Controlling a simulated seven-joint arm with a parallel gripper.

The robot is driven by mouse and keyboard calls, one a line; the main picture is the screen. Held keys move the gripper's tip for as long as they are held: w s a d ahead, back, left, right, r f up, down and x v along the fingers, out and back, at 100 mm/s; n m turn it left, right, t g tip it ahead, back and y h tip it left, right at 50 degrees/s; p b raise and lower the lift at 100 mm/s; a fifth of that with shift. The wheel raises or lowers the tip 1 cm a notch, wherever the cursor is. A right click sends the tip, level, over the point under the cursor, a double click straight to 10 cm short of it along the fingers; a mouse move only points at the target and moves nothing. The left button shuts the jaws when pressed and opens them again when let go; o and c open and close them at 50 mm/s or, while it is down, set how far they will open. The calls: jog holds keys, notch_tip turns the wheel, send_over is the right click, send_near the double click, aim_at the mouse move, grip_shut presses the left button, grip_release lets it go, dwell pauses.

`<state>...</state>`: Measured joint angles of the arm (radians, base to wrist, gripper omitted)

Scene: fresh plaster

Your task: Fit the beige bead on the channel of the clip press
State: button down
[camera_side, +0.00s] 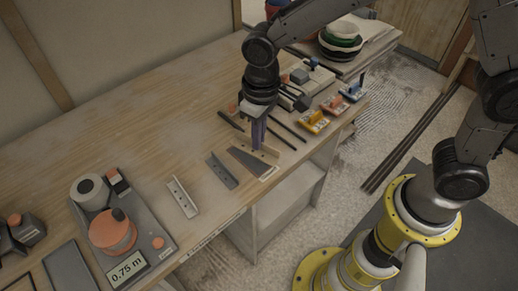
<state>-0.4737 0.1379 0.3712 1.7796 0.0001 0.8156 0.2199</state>
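A grey perforated angle strip (221,171) and a pale beige perforated one (183,198) lie further left, apart from the gripper. I cannot clearly make out which piece is the clip press or its channel.
A grey tray (153,226) at the lower left bears a white roll, an orange disc and a "0.75 m" display. Yellow (314,122), orange (334,105) and blue (353,91) devices stand near the right edge. Dark rods (288,129) lie beside the gripper. The bench's back left is clear.

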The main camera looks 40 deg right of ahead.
jog(key=shift+w+d+f+m, duration=0.5)
jog(key=shift+w+d+f, duration=0.7)
jog(key=shift+d, duration=1.65)
jog(key=shift+w+d+f+m, duration=0.5)
jog(key=shift+w+d+f, duration=0.6)
jog(key=shift+d, duration=1.8)
jog(key=shift+w+d+f+m, duration=0.65)
jog(key=shift+d+f, duration=0.9)
jog(key=shift+d, duration=1.3)
jog(key=shift+w+f, duration=0.15)
jog(key=shift+f, duration=1.6)
jog(key=shift+f, duration=0.3)
jog(key=c, duration=0.6)
grip_release()
jog(key=shift+f, duration=0.1)
jog(key=shift+c, duration=0.2)
